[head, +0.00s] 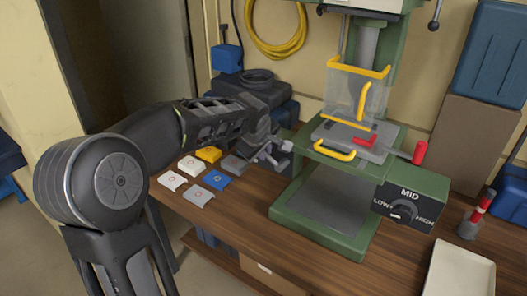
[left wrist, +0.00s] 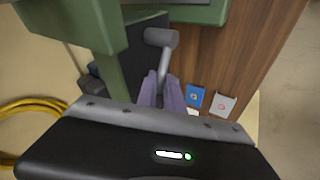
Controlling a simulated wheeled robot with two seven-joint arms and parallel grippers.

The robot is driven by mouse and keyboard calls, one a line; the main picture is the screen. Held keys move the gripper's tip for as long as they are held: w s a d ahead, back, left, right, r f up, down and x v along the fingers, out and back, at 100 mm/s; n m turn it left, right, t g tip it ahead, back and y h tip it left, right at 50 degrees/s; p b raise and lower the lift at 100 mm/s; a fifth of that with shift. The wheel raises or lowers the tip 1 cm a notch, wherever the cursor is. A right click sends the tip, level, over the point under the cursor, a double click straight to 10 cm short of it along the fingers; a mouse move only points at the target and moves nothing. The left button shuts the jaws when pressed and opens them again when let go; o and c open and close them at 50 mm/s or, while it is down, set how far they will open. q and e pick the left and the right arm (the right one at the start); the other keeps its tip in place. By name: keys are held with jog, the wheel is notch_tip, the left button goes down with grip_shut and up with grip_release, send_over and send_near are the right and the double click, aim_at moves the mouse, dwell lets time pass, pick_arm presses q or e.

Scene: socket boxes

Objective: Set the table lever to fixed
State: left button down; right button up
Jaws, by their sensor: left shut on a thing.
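A green drill press stands on the wooden workbench, with its green table (head: 325,150) at mid height. A grey lever (left wrist: 161,55) with a thick cylindrical end shows in the left wrist view, beside the green press parts. In the head view its grey end (head: 287,146) shows at the left side of the table. My left gripper (head: 268,153) is at this lever. In the left wrist view its purple-grey fingers (left wrist: 162,88) are shut on the lever's thin shaft. No fixed or free marking for the lever is readable. My right gripper is not in view.
Several coloured socket boxes, among them a blue one (head: 216,180) and a yellow one (head: 208,154), lie on the bench below my left arm. A clear guard (head: 352,88) with yellow edges, a red vise handle (head: 419,153) and a dial box (head: 415,197) reading MID surround the press.

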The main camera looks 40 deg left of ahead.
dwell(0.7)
pick_arm(q)
notch_tip(320, 180, down, 6)
jog(key=a+n+h, duration=0.1)
jog(key=n+h, duration=0.2)
jog(key=h, duration=0.7)
jog(key=shift+a+f+n+t+h, duration=0.2)
jog(key=shift+n+t+h, duration=0.1)
jog(key=shift+t, duration=0.1)
jog(key=shift+d, duration=0.1)
jog(key=c, duration=1.5)
grip_release()
